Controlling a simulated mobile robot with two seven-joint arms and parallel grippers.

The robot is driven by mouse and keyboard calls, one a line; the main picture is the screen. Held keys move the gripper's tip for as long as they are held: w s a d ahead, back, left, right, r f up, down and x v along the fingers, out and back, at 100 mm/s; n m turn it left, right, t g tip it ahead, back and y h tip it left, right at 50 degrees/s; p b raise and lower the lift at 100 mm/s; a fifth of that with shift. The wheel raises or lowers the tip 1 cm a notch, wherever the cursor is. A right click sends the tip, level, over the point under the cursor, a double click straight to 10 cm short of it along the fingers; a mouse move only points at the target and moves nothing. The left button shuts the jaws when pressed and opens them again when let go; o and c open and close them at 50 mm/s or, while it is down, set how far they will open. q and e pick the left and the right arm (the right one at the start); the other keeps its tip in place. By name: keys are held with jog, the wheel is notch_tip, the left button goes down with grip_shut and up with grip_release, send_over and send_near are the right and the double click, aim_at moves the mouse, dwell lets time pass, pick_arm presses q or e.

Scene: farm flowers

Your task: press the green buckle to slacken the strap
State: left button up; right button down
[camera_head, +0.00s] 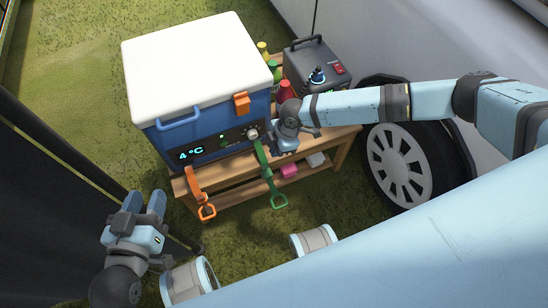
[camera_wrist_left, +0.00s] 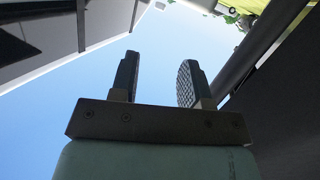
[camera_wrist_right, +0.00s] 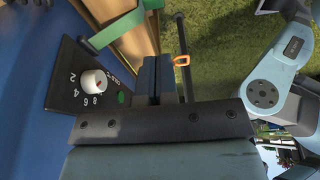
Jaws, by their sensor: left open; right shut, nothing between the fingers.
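A green strap (camera_head: 267,172) hangs down the front right of the blue cooler box (camera_head: 215,128), ending in a green loop (camera_head: 278,201) below the shelf edge. I cannot clearly tell a separate green buckle; the strap's upper part is close to my right gripper. My right gripper (camera_head: 283,145) is shut and empty, just right of the strap and the dial. In the right wrist view its closed fingers (camera_wrist_right: 158,78) lie right of the green strap (camera_wrist_right: 112,33) and a white dial (camera_wrist_right: 94,82). My left gripper (camera_head: 145,201) is open and empty, left of the cooler; its fingers show apart in its wrist view (camera_wrist_left: 157,78).
An orange strap (camera_head: 198,190) hangs at the front left, and an orange latch (camera_head: 241,103) sits under the white lid (camera_head: 195,60). The wooden bench (camera_head: 235,190) carries a grey power box (camera_head: 318,65) and bottles. A vehicle wheel (camera_head: 400,165) stands right. Grass lies in front.

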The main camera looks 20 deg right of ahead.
aim_at(268, 176)
jog(key=b+x, duration=0.1)
jog(key=x, duration=0.3)
jog(key=b+x, duration=0.1)
jog(key=x, duration=0.2)
jog(key=d+b+x, duration=0.1)
jog(key=b+x, duration=0.1)
jog(key=x, duration=0.2)
jog(key=shift+a+f, duration=0.15)
jog(key=shift+f, duration=0.3)
pick_arm(q)
notch_tip(268, 176, up, 7)
jog(key=d+t+h, duration=0.2)
jog(key=t+h, duration=0.1)
jog(key=shift+d, duration=0.4)
pick_arm(e)
jog(key=shift+f, duration=0.5)
pick_arm(q)
jog(key=shift+f, duration=0.1)
pick_arm(e)
jog(key=shift+f, duration=0.1)
jog(key=shift+s+f+b, duration=0.1)
jog(key=shift+f+b, duration=0.2)
pick_arm(q)
jog(key=shift+w+f, duration=0.1)
pick_arm(e)
jog(key=shift+r+p, duration=0.8)
pick_arm(q)
jog(key=shift+r, duration=0.75)
